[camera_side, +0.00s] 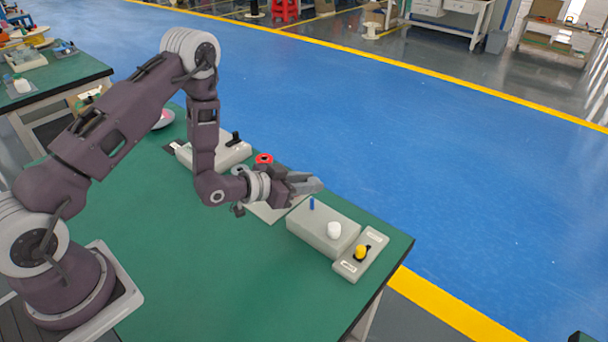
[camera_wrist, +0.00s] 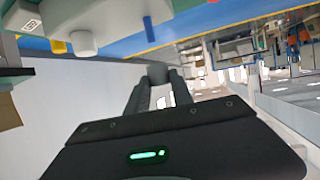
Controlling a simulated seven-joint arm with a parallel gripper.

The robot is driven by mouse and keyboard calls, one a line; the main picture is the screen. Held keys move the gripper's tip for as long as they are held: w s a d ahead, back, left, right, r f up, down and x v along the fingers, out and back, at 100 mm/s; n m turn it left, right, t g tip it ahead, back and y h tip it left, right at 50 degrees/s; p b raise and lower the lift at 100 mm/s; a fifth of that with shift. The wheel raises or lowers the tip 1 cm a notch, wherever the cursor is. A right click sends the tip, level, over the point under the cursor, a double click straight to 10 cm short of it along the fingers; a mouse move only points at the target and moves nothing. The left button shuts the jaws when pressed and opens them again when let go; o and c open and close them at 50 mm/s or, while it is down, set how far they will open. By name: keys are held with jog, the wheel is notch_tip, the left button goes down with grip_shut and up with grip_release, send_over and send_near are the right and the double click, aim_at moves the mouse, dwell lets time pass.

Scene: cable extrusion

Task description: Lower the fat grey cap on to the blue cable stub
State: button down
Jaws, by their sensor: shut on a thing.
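The blue cable stub (camera_side: 312,203) stands upright on top of a light grey box (camera_side: 305,233); it also shows in the wrist view (camera_wrist: 149,28). My gripper (camera_side: 312,186) is at the back edge of that box, pointing sideways, with its fingertips a little above and behind the stub in the side view. In the wrist view the fat grey cap (camera_wrist: 158,72) sits between my fingertips, and my gripper is shut on it. The cap and the stub are apart. In the side view I cannot make the cap out from the grey fingers.
A white round knob (camera_side: 334,230) stands on the same box, close to the stub. A small panel with a yellow knob (camera_side: 361,252) lies at the right. A red ring (camera_side: 264,158) and another grey box (camera_side: 225,152) are further left. The green table (camera_side: 190,262) is clear in front.

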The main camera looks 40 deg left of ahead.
aim_at(313, 198)
jog(key=shift+f, duration=2.65)
jog(key=shift+f, duration=0.1)
jog(key=c, duration=0.7)
grip_release()
jog(key=shift+r, duration=3.5)
